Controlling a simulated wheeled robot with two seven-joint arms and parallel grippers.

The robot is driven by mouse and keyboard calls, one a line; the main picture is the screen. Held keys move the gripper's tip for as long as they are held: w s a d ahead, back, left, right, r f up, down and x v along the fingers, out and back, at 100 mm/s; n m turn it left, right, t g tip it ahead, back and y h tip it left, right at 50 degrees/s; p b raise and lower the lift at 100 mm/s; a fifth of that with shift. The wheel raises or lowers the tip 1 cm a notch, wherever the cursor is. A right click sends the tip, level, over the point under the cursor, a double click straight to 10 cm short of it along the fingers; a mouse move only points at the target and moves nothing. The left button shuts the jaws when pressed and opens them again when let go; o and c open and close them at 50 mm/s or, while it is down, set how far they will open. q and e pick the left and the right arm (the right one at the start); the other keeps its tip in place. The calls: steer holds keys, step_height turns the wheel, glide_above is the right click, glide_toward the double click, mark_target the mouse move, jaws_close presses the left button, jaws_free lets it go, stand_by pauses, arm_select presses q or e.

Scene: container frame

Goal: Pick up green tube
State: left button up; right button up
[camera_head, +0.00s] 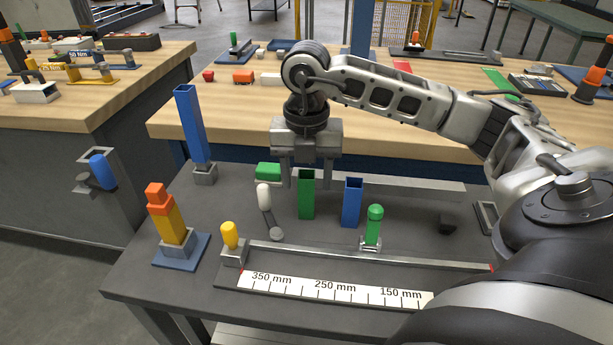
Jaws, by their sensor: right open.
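An open-topped square green tube (306,200) stands upright on the dark table near the middle of the head view. My right gripper (306,174) points down at the top end of this tube. Its two fingers are apart, one to the left and one to the right of the tube's top in the picture. I cannot tell whether they are level with it in depth or touch it. My left gripper is not in view.
A blue square tube (352,203) and a green round-topped peg (374,226) stand close on the right. A green block (268,173) and white capsule-like piece (264,198) are on the left. A ruler strip (335,290) lies in front. A taller blue tube (190,125) stands at the back left.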

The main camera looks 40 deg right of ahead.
steer(key=c, duration=1.1)
steer(key=shift+r, duration=0.1)
